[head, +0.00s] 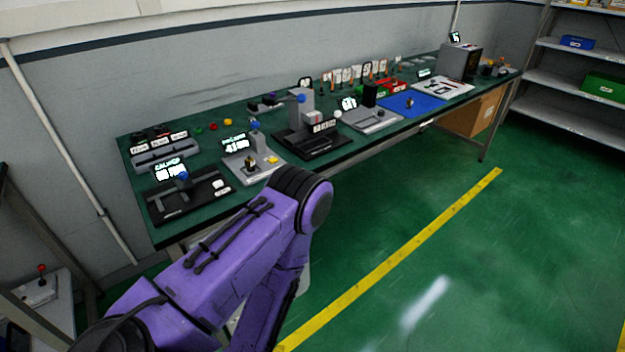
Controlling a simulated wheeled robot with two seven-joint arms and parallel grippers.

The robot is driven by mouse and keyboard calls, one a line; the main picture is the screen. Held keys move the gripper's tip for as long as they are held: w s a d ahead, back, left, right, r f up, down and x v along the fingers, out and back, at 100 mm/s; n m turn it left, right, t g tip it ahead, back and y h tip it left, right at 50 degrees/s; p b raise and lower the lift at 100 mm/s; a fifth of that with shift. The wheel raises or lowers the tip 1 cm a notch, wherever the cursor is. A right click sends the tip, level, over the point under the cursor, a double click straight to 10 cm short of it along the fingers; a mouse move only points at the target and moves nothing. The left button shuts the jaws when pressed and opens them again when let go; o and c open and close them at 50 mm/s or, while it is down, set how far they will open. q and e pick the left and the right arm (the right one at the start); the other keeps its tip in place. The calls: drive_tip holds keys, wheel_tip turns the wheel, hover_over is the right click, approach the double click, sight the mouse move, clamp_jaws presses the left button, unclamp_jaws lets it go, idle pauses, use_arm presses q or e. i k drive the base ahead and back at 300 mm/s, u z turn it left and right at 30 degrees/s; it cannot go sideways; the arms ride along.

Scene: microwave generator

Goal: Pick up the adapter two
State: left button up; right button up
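I cannot tell which thing is adapter two; the parts on the bench are too small to read. A small brass-coloured part (409,102) stands on a blue mat (425,107) toward the right of the long green-topped bench (218,109). Another small dark and brass part (249,163) sits on a light grey fixture (240,176) at the left part of the bench. Several small orange parts stand by white cards (341,76) along the back. A purple arm of mine rises from the lower left in front of the bench. Neither gripper is in view.
A black fixture with a display (170,205) is at the bench's left end. A black press-like station (318,143) stands mid-bench. A grey box-shaped machine (459,63) is at the far right. Shelves (575,105) stand beyond. The green floor right of the yellow line (400,254) is clear.

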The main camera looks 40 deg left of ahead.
sight(249, 161)
drive_tip(key=u, duration=0.2)
drive_tip(key=k, duration=0.25)
drive_tip(key=z, duration=0.75)
drive_tip(key=i, duration=1.35)
drive_tip(key=u, duration=1.3)
drive_tip(key=i, duration=0.8)
drive_tip(key=u, duration=1)
